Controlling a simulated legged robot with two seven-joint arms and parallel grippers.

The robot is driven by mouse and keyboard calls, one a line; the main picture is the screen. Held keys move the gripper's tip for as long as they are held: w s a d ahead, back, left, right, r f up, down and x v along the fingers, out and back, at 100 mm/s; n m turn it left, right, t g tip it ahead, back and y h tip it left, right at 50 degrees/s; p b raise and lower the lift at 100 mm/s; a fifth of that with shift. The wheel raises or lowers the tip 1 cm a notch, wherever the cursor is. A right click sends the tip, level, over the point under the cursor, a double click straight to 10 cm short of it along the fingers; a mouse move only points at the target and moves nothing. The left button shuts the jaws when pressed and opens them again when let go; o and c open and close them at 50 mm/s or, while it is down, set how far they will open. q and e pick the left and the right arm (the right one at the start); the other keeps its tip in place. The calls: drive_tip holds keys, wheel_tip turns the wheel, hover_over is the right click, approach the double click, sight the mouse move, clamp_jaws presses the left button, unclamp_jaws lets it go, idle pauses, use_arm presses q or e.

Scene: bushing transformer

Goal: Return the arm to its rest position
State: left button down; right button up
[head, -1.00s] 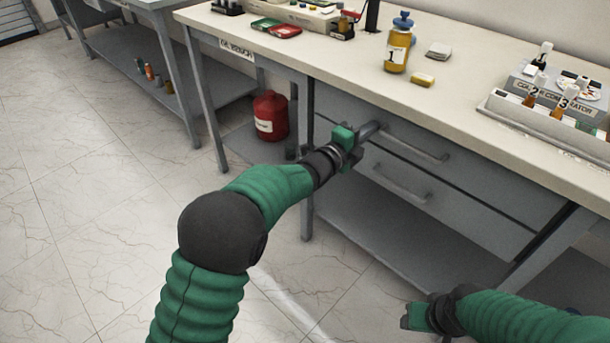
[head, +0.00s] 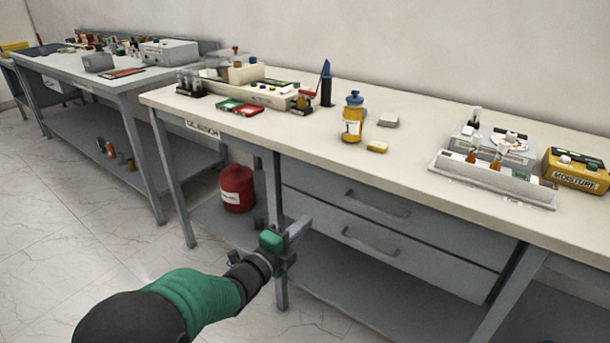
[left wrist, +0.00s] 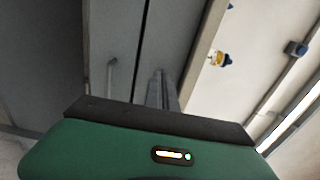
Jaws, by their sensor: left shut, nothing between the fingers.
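My left arm comes in from the lower left of the head view. Its gripper (head: 298,232) is shut and empty, in front of the bench's left front leg area and left of the drawers. In the left wrist view the shut fingers (left wrist: 160,92) point toward the grey drawer fronts. The upper drawer (head: 350,200) and the lower drawer (head: 420,252) both look closed. The gripper is apart from the drawer handles in the head view. My right gripper is not in view.
The pale bench top (head: 400,165) holds a yellow bottle with a blue cap (head: 352,120), a bottle rack (head: 490,180) and a yellow moisture meter (head: 578,170). A red canister (head: 236,188) stands on the lower shelf. Open floor lies at the left.

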use_arm(q)
drive_tip(key=s+a+f+n+g+y, duration=0.2)
drive_tip(key=s+a+f+n+y, duration=0.25)
drive_tip(key=a+n, duration=0.25)
drive_tip(key=s+a+f+n+g+y, duration=0.3)
drive_tip(key=s+a+f+n+y, duration=0.1)
drive_tip(key=a+f+n, duration=0.25)
drive_tip(key=s+a+f+n+g+y, duration=0.1)
drive_tip(key=s+f+n+g, duration=0.1)
drive_tip(key=s+n, duration=0.35)
drive_tip(key=s+a+f+n+g, duration=0.2)
drive_tip(key=s+g, duration=0.1)
drive_tip(key=s, duration=0.6)
drive_tip(key=s+a+f+n+g+y, duration=0.15)
drive_tip(key=s+n, duration=0.25)
drive_tip(key=s, duration=0.4)
wheel_tip(320, 180, up, 31)
drive_tip(key=h+p, duration=0.1)
drive_tip(key=p, duration=3.1)
drive_tip(key=shift+w+g, duration=0.4)
drive_tip(key=shift+g, duration=0.05)
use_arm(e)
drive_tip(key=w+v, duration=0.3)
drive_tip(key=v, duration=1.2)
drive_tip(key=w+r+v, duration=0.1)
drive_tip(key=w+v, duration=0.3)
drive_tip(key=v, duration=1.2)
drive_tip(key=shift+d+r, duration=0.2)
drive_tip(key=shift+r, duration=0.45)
